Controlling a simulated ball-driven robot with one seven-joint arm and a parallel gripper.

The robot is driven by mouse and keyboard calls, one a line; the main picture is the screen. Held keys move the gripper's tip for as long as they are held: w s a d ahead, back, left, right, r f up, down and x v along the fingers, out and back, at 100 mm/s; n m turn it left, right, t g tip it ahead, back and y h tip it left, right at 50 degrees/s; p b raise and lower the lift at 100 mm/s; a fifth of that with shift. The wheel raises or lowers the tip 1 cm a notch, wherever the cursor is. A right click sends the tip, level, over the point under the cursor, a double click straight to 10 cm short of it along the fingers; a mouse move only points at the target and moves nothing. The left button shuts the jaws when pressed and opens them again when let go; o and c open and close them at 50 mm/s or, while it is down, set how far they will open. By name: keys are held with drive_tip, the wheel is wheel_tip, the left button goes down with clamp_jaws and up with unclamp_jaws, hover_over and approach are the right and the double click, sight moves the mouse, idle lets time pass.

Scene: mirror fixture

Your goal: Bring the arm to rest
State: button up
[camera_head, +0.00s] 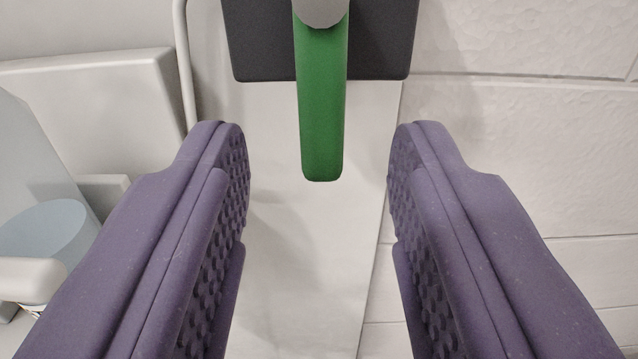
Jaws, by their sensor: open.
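My gripper (318,158) is open, with its two purple padded fingers at the left and right of the picture. Nothing is between the pads along most of their length. A green lever (323,110) hangs down from a grey round hub (322,10) at the top middle. Its lower end reaches to about the height of the fingertips in the picture, between them, with a gap on both sides. I cannot tell how far beyond the fingertips it lies.
A dark grey plate (380,45) sits behind the lever on a pale panel (300,260). A white block wall (540,150) is at the right. At the left are pale grey fixtures (100,105), a thin vertical pipe (184,70) and a blue-grey round thing (45,235).

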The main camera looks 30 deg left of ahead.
drive_tip(key=shift+v, duration=1.4)
